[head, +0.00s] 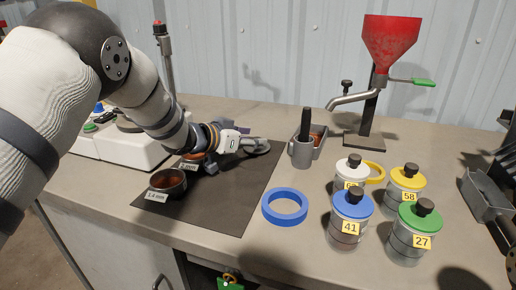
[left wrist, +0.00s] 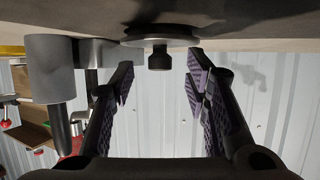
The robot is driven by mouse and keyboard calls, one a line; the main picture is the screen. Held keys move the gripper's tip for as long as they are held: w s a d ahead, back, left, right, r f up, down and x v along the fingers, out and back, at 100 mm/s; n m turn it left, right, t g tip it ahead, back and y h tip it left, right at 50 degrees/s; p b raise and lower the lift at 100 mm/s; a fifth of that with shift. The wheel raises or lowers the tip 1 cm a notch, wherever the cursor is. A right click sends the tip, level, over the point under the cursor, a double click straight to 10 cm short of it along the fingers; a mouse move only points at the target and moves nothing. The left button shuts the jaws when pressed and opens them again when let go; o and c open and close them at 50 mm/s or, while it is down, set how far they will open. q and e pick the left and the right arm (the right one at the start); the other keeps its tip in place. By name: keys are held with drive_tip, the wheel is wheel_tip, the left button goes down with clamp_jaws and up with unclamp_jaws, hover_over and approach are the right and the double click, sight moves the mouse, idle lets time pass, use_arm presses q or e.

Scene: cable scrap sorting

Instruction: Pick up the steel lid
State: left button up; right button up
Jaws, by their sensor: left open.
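The steel lid (head: 257,146) is a flat grey disc with a dark knob, lying near the far right part of the dark mat (head: 222,205). My left gripper (head: 240,143) reaches in from the left, close beside the lid. In the left wrist view, which looks upside down, the lid (left wrist: 150,42) shows at top centre with its black knob. The open fingers (left wrist: 160,85) stand on either side of the knob in that picture, with clear space between. I cannot tell whether they touch the lid. My right gripper is not in view.
Copper-filled bowls (head: 168,183) sit on the mat under my left arm. A blue ring (head: 285,207) lies at the mat's right edge.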

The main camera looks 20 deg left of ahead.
use_arm(q)
drive_tip(key=shift+w+d+f, duration=0.15)
drive_tip(key=shift+w+f, duration=0.1)
drive_tip(key=shift+w, duration=0.05)
drive_tip(key=shift+r, duration=0.2)
clamp_jaws()
